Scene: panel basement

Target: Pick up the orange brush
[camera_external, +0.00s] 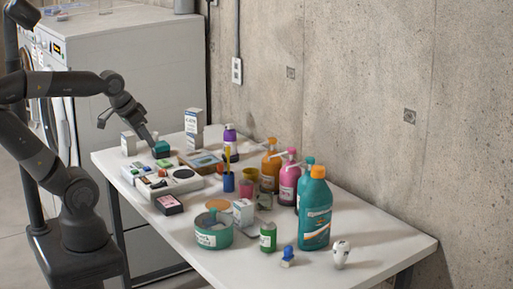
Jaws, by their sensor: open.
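A thin yellow-orange upright item (228,158), perhaps the orange brush, stands in a small blue cup (228,182) near the middle of the white table (365,243). It is too small here for me to be sure that it is a brush. My gripper (126,130) is open above the table's far left end, left of the blue cup and well apart from it. One finger reaches down close to a teal block (161,149); I cannot tell whether they touch. I see nothing between the fingers.
Several bottles, including a large teal one (315,215), stand along the wall side. A white box (193,130), a purple bottle (230,142), a grey-white tray (168,184) and a teal tin (213,230) crowd the table.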

